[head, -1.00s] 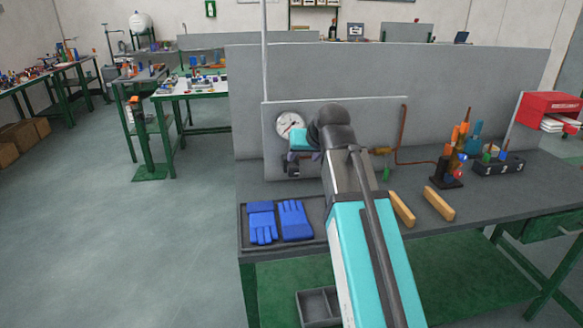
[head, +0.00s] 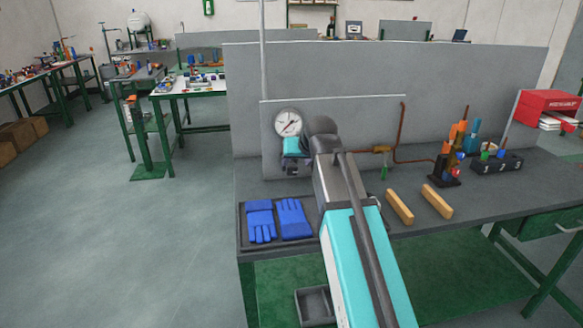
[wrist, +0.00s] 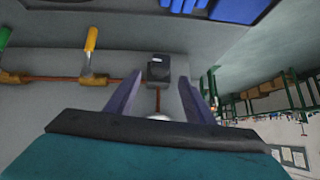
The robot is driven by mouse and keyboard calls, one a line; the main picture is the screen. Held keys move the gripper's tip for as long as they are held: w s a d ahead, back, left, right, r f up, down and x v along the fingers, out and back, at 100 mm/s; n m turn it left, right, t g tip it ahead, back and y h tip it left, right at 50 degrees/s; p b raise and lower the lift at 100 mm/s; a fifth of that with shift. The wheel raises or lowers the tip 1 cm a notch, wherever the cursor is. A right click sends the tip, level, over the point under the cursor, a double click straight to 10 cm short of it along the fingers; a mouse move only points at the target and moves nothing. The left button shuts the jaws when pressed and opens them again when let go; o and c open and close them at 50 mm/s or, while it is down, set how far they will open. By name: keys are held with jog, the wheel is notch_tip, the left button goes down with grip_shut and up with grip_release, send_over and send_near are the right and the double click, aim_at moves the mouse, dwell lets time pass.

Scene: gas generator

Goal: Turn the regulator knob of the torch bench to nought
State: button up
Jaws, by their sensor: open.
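The torch bench's regulator is a dark block (wrist: 158,62) with a small pale mark, seen between my fingertips in the wrist view. In the head view its dark body (head: 291,169) shows low on the grey panel, under a white round gauge (head: 288,122). The knob itself I cannot clearly tell apart from the block. My gripper (wrist: 161,84) is open, with one finger on each side of the block's line. In the head view my gripper (head: 296,157) is in front of the panel, partly hidden by my arm. Whether it touches the regulator I cannot tell.
A copper pipe (head: 402,125) with a green-handled valve (head: 384,172) runs right of my arm. Blue gloves (head: 277,220) lie in a tray at the bench's left. Two wooden blocks (head: 437,201) and a torch stand (head: 446,176) are to the right.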

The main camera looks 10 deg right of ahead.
aim_at(293, 166)
jog(key=shift+x, duration=3.7)
jog(key=c, duration=1)
jog(key=shift+c, duration=0.2)
